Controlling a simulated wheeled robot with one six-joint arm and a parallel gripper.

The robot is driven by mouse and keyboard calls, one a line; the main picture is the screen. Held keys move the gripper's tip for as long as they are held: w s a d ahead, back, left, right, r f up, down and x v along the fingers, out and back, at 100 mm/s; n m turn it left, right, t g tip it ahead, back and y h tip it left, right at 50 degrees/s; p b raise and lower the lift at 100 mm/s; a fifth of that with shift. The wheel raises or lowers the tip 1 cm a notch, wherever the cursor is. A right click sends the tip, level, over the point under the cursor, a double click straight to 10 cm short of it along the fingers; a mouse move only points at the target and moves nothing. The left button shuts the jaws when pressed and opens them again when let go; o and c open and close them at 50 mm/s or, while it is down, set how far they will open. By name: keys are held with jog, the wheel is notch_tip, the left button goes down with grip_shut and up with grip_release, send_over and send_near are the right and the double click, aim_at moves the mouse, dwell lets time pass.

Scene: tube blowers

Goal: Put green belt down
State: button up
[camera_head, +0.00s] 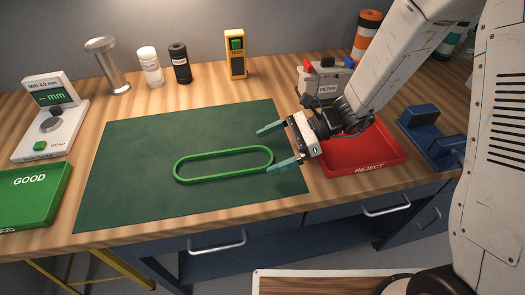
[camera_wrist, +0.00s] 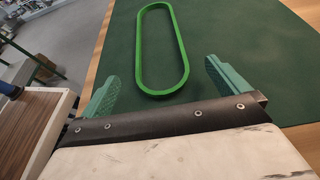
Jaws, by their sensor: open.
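The green belt (camera_head: 224,177) lies flat on the dark green mat (camera_head: 130,150) as a long oval loop. It also shows in the wrist view (camera_wrist: 182,55), ahead of the fingers and between their lines. My gripper (camera_head: 272,148) is open and empty, over the right edge of the mat, with its two teal fingers spread. In the head view the near fingertip is close to the belt's right end; whether they touch I cannot tell. In the wrist view the fingertips (camera_wrist: 162,74) appear apart from the belt.
A red REJECT tray (camera_head: 372,163) is right of the mat, partly under my arm. A green GOOD tray (camera_head: 32,196) and a gauge (camera_head: 50,130) are at the left. A yellow tester (camera_head: 236,55) and several containers stand behind. The mat around the belt is clear.

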jog(key=v, duration=0.9)
jog(key=shift+s, duration=0.1)
jog(key=s+d+r+n+t+h, duration=0.2)
jog(key=s+d+r+n+h, duration=0.4)
jog(key=s, duration=0.4)
jog(key=s+d+r+n+t+h, duration=0.2)
jog(key=s+d+r+n+h, duration=0.5)
jog(key=s+d+r+n, duration=0.2)
jog(key=shift+s+d+t, duration=0.3)
jog(key=shift+s+d, duration=0.15)
jog(key=shift+d, duration=0.65)
